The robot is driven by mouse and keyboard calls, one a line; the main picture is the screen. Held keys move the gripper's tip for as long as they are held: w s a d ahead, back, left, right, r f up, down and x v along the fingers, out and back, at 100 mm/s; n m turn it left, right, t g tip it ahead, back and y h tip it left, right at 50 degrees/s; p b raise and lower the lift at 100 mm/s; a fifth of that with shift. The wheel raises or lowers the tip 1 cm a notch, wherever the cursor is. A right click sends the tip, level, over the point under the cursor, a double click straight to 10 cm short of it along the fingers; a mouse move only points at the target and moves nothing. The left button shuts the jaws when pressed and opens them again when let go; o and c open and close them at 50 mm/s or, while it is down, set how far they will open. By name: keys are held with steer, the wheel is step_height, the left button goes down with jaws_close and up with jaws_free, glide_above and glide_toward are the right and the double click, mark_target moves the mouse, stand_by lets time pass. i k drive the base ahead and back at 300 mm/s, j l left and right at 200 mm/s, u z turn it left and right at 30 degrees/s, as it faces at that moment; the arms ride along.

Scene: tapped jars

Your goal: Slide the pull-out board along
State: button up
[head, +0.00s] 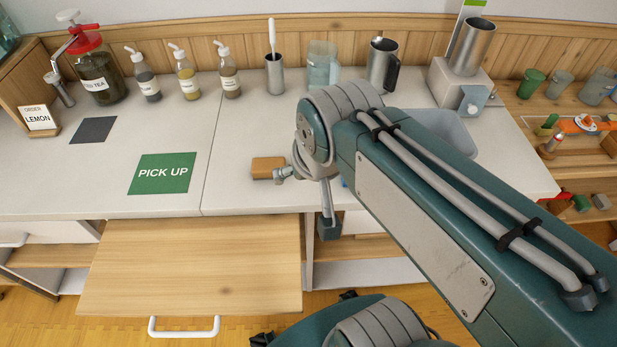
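The pull-out board (190,262) is a wide, light wooden panel at the lower left. It stands out from under the front edge of the white counter, and its top is bare. Its white bar handle (184,332) is on the near edge. My arm comes in from the lower right and bends near the middle of the view. What shows of my gripper (329,222) is a small dark part hanging at the counter's front edge, right of the board and apart from the handle. My arm hides the rest, so I cannot see its fingers clearly.
On the counter (110,190) lie a green PICK UP mat (161,173) and a dark square (93,130). A tan block (268,167) is beside my wrist. A red-lidded tea jar (95,75), bottles and metal jugs line the back. Open floor lies before the board.

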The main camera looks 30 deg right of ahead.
mark_target(217, 267)
steer(key=k+j+u, duration=0.15)
steer(key=j+u, duration=0.25)
steer(key=k+j+u, duration=0.1)
steer(key=j+u, duration=0.25)
steer(key=j, duration=0.25)
